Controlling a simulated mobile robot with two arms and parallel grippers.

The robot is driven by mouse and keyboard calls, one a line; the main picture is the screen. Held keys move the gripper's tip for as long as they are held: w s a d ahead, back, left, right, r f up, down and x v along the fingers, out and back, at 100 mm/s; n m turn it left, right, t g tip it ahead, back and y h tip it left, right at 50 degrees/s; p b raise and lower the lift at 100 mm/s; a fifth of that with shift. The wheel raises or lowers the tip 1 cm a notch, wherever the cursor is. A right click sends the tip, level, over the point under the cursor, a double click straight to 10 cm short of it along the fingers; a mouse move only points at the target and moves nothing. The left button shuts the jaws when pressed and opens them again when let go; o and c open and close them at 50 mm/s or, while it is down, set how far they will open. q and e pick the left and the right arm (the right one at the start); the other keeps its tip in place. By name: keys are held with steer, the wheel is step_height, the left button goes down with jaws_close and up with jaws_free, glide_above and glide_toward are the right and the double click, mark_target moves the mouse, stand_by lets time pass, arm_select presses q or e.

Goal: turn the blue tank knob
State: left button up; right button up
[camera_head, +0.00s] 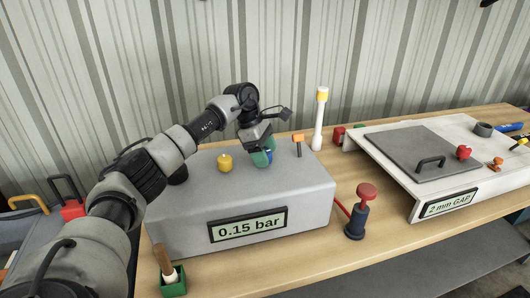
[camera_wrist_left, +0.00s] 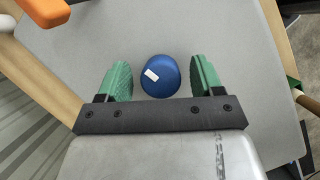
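The blue tank knob (camera_wrist_left: 160,84) is round with a small white mark and sits on top of the grey tank box (camera_head: 185,215). In the head view only a little blue shows by the green fingers. My left gripper (camera_head: 263,156) points down at the knob. In the left wrist view its green fingers (camera_wrist_left: 161,76) stand open, one on each side of the knob, with a gap on both sides. My right gripper is not in view. The box's display reads 0.15 bar (camera_head: 248,227).
A yellow knob (camera_head: 225,162) and an orange-topped lever (camera_head: 298,140) stand on the box near the gripper. A white post with a yellow band (camera_head: 320,115) rises behind it. A red-topped pump (camera_head: 360,210) and a white panel (camera_head: 425,195) stand to the right.

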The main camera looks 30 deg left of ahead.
arm_select(q)
steer(key=b+v, duration=0.1)
steer(key=v, duration=0.9)
steer(key=shift+a+r+b, duration=0.2)
steer(key=shift+r+b, duration=0.1)
steer(key=shift+b, duration=0.1)
steer(key=shift+s+f, duration=0.1)
steer(key=shift+s, duration=0.05)
